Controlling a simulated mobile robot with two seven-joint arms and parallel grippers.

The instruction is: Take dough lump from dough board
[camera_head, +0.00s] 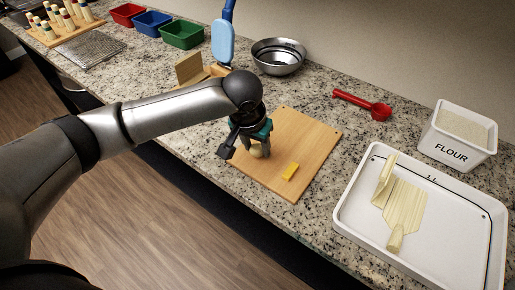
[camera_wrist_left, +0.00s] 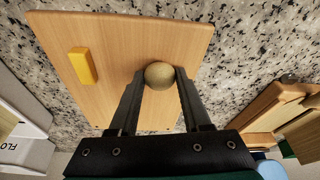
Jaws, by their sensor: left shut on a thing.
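The dough lump (camera_wrist_left: 159,75) is a small tan ball, seen in the left wrist view between the fingertips of my left gripper (camera_wrist_left: 160,80). In the head view the dough lump (camera_head: 257,152) shows just below my left gripper (camera_head: 256,150), over the wooden dough board (camera_head: 308,138). The left gripper is shut on the lump. I cannot tell whether the lump still touches the board. A yellow block (camera_head: 290,171) lies on the board near its front edge; it also shows in the left wrist view (camera_wrist_left: 83,66). My right gripper is out of view.
A white tray (camera_head: 347,222) with a pale dough-coloured piece stands to the right, with a flour bin (camera_head: 452,150) behind it. Green (camera_head: 182,34), blue and red bins stand far left.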

